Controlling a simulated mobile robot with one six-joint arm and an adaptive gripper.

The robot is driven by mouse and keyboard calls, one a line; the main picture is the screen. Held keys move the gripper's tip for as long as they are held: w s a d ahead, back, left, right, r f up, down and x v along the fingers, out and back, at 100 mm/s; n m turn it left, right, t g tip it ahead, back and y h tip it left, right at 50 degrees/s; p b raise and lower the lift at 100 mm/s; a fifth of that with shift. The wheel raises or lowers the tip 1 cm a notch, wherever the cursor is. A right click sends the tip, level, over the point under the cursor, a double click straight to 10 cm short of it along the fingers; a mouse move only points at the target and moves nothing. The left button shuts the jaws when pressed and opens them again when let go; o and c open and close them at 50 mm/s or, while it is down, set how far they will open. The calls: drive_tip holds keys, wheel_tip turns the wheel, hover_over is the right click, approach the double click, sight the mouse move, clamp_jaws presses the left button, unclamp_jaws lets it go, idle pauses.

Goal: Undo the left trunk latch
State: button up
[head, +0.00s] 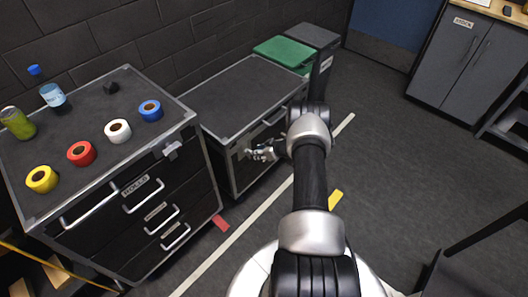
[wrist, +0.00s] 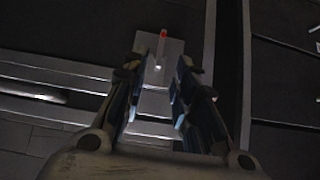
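The trunk (head: 225,100) is a black case with metal edges and a flat dark lid, standing against the back wall in the head view. My gripper (head: 266,153) is at the left part of its front face, where the left latch is mostly hidden by it. In the wrist view the latch (wrist: 160,48) is a grey plate with a thin lever and a red tip. My gripper (wrist: 160,72) is open, its two fingers on either side of the plate's lower part. I cannot tell whether they touch it. My arm covers the trunk's right front.
A black drawer cabinet (head: 150,195) stands close on the left, with tape rolls, a can and a bottle on top. A green-lidded bin (head: 284,51) and a grey bin (head: 312,35) stand beyond the trunk. The floor (head: 385,140) to the right is clear.

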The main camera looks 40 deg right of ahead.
drive_tip(key=v, duration=0.3)
drive_tip(key=shift+s+r, duration=0.2)
drive_tip(key=shift+r, duration=0.1)
idle(0.3)
